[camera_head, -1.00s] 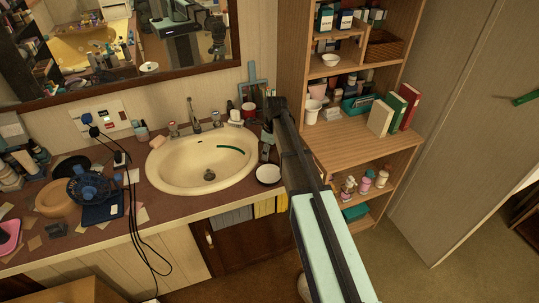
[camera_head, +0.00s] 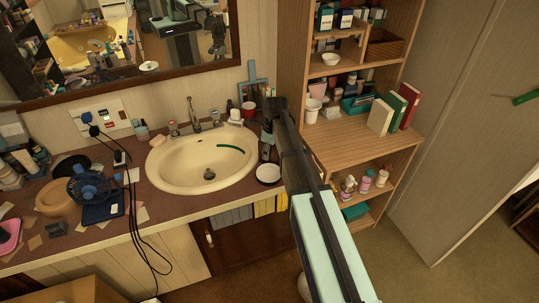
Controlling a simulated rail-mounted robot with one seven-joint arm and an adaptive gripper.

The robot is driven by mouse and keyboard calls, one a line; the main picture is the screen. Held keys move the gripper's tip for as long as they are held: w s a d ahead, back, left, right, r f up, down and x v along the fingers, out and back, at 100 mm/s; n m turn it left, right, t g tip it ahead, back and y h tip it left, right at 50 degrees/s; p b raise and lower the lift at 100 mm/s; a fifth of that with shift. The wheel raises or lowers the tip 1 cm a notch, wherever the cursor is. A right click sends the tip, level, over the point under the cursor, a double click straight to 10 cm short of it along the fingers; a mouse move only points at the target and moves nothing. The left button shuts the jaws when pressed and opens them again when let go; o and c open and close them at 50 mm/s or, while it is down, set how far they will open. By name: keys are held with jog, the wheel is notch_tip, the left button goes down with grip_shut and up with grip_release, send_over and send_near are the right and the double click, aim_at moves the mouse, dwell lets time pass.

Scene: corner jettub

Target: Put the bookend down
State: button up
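My arm reaches from the bottom of the view to the right end of the sink counter. My gripper (camera_head: 267,152) is at its far end, small and dark, pointing down close to the counter between the sink and the wooden shelf unit. Its fingers are too small and too shaded to tell whether they are open or shut on something. I cannot make out a bookend for certain; it may be hidden at the gripper. A cream book (camera_head: 381,117), a green book (camera_head: 395,110) and a red book (camera_head: 410,106) stand leaning on the shelf to the right.
A white round dish (camera_head: 268,174) lies just below the gripper near the counter's front edge. The cream sink (camera_head: 202,160) is to the left. A red cup (camera_head: 249,110) stands behind. The wooden shelf unit (camera_head: 345,151) has bare surface in front of the books. A blue fan (camera_head: 90,187) and cables clutter the left counter.

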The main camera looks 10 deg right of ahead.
grip_shut()
jog(key=shift+r, duration=0.15)
